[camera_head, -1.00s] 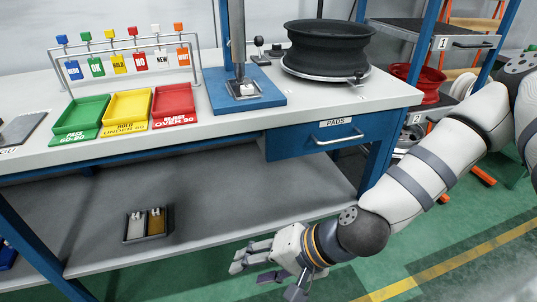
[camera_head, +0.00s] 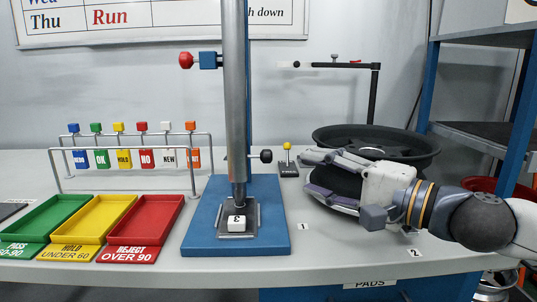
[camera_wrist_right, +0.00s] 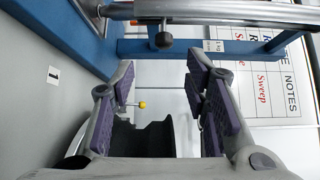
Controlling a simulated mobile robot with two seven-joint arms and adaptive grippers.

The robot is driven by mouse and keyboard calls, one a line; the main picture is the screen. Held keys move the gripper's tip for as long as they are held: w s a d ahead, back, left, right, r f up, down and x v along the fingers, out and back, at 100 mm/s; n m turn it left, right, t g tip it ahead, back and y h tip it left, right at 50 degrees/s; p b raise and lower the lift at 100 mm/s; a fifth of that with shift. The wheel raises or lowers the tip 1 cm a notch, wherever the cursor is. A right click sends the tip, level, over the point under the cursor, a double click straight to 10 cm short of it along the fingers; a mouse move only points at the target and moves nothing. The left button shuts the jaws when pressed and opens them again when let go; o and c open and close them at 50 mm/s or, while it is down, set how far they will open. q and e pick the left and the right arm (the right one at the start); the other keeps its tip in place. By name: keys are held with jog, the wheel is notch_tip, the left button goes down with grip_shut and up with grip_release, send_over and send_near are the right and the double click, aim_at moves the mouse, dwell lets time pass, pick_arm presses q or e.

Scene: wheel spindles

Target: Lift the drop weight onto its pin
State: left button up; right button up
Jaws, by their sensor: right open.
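A tall drop stand rises from a blue base (camera_head: 205,235). Higher up, a red knob on a blue block (camera_head: 186,60), possibly the pin, points left. My right gripper (camera_head: 308,172) is open and empty, to the right of the black knob and apart from it. My left gripper is not in view.
A black wheel rim or tire (camera_head: 385,142) stands right behind my right gripper. A small yellow-topped lever (camera_head: 287,160) stands between stand and gripper. Green, yellow and red trays (camera_head: 143,220) and a tag rack (camera_head: 130,133) are on the left. Bench front is clear.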

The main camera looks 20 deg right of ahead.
aim_at(271, 158)
jog(key=b+x, duration=0.3)
jog(key=x, duration=0.7)
jog(key=shift+w+a+r, duration=0.1)
jog(key=shift+w+a, duration=0.2)
jog(key=shift+w+a+r, duration=0.1)
jog(key=shift+w+a, duration=0.15)
jog(key=shift+w, duration=0.15)
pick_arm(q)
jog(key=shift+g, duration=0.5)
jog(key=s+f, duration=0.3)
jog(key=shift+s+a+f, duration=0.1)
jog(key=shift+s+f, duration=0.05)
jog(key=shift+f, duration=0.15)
pick_arm(e)
grip_shut()
